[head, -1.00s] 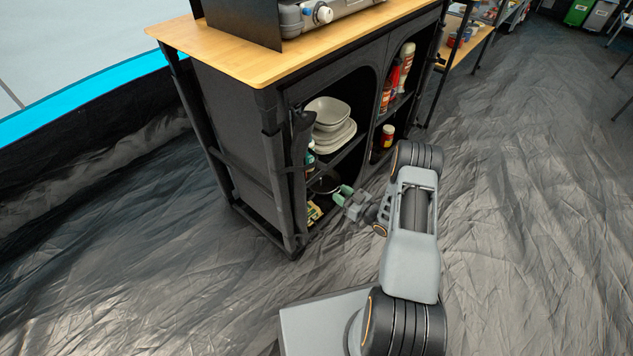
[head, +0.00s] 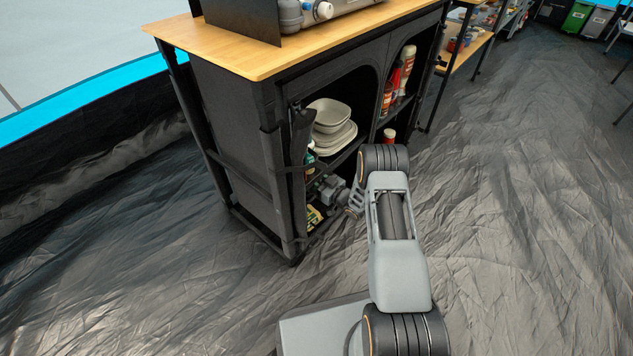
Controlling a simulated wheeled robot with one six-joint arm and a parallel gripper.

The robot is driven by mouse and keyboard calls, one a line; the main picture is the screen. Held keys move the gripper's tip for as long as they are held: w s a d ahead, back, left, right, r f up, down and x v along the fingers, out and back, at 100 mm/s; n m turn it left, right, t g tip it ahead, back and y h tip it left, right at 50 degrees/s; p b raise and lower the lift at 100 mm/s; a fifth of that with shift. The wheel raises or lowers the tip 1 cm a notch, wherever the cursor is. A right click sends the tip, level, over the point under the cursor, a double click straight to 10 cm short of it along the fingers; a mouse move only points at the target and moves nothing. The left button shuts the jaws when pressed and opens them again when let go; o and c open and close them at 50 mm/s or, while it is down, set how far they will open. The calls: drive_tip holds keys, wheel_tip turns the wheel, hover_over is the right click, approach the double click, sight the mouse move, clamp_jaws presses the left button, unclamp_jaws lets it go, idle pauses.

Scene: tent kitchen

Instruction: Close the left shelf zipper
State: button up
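The black fabric shelf cabinet (head: 231,147) stands in the middle under a wooden top. Its left compartment (head: 337,87) is open, with the dark door flap (head: 300,140) gathered at its left edge. White plates and bowls (head: 331,125) sit on the upper shelf inside. My gripper (head: 322,189) is at the lower part of the left opening, beside the lower shelf. Its fingers are too small and partly hidden to tell their state, and no zipper pull can be made out.
The right compartment holds red bottles (head: 393,88) and jars. Small packages (head: 313,217) lie low in the left compartment. A stove (head: 330,10) stands on the wooden top (head: 250,55). The crinkled dark floor is clear to the right.

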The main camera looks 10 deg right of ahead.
drive_tip(key=shift+c, duration=0.3)
clamp_jaws()
